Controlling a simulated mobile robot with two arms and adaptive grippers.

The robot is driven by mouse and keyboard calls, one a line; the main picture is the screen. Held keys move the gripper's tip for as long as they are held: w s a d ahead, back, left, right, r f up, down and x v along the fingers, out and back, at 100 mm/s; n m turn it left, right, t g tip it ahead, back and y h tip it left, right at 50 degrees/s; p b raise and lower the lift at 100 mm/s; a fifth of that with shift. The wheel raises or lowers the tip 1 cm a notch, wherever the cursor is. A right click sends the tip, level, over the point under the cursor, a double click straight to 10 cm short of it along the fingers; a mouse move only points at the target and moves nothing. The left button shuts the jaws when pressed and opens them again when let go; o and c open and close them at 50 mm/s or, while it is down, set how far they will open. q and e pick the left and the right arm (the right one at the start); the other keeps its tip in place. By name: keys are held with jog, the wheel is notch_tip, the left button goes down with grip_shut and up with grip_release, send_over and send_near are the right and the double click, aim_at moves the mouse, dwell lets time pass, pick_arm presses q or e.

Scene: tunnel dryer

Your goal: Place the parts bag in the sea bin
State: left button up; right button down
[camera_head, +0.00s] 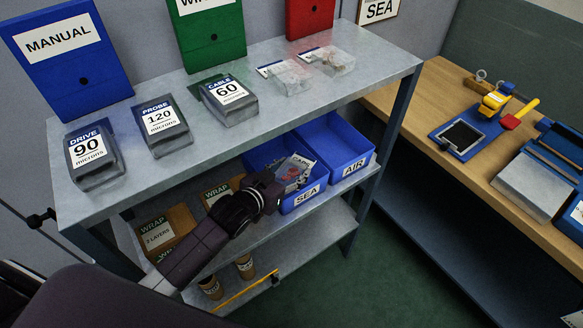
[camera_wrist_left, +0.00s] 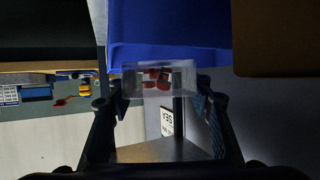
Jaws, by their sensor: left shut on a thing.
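My left gripper (camera_head: 274,190) reaches in over the left side of the middle shelf. It is shut on the parts bag, a small clear bag with red parts (camera_wrist_left: 158,78) seen between the fingers in the left wrist view. In the head view the bag (camera_head: 294,170) shows at the fingertips, at the opening of the blue sea bin (camera_head: 307,198). I cannot tell whether it touches the bin. The sea bin has a white SEA label on its front and stands left of the blue AIR bin (camera_head: 352,168). My right gripper is not in view.
WRAP boxes (camera_head: 165,232) stand left of my arm. Cups (camera_head: 245,266) sit on the lower shelf. A wooden bench (camera_head: 430,95) with tools stands at right.

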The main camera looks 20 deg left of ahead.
pick_arm(q)
jog(key=shift+f, duration=0.1)
jog(key=shift+f+b, duration=0.3)
jog(key=shift+f, duration=0.25)
jog(key=o, duration=1.3)
